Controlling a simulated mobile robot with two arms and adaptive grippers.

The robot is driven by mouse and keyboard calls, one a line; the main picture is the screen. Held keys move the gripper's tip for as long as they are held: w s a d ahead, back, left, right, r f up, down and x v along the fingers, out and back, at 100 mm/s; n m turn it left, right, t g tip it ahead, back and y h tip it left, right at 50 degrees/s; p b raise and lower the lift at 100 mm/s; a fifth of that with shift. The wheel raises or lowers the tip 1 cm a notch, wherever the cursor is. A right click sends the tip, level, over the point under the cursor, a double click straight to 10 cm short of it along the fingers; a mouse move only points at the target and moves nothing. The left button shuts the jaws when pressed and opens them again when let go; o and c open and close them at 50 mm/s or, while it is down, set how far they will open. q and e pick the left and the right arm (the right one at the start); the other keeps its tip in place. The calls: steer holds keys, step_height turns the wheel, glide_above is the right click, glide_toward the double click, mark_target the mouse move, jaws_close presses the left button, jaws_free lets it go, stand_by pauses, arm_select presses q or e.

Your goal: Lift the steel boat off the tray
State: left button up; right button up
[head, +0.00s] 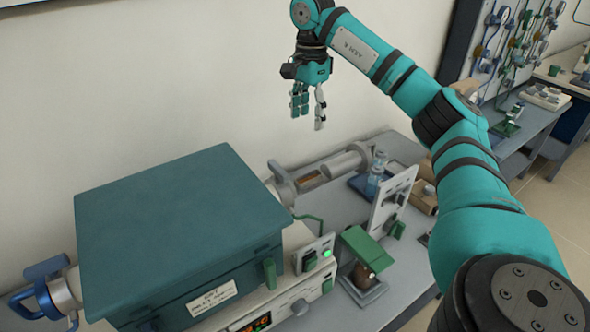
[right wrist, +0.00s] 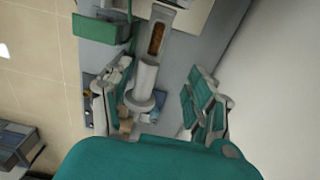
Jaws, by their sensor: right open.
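My right gripper (head: 308,104) hangs fingers-down in the air above and behind the bench equipment, open and empty. In the right wrist view its spread fingers (right wrist: 155,103) frame a pale tube below, with clear distance between. A dark blue tray (head: 359,186) lies on the bench right of the tube, with a clear bluish glass vessel (head: 376,173) standing at it. I cannot make out a steel boat for certain in either view. My left gripper is not in view.
A teal-lidded furnace (head: 175,225) fills the front left. A horizontal tube (head: 345,164) with brown contents (head: 312,182) extends from it. A white upright panel (head: 392,199) and a green-topped device (head: 365,252) stand to the right. The wall is close behind.

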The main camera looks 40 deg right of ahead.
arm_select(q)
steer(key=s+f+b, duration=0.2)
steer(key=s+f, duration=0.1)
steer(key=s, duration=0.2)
arm_select(e)
glide_above(307, 174)
steer(key=s, duration=0.1)
step_height(307, 174, down, 7)
step_height(307, 174, down, 3)
steer(key=shift+w+a+r+p, duration=0.1)
steer(key=shift+p, duration=0.4)
steer(key=shift+f, duration=0.95)
steer(key=f, duration=0.1)
steer(key=f+p, duration=0.1)
steer(key=f, duration=0.1)
steer(key=f+p, duration=0.1)
steer(key=shift+s+a+f, duration=0.2)
steer(key=shift+a, duration=0.2)
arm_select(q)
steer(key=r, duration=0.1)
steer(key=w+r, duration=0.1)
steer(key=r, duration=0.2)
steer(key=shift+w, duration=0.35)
arm_select(e)
steer(key=shift+f, duration=0.35)
steer(key=shift+c, duration=0.3)
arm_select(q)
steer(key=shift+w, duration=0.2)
arm_select(e)
jaws_close()
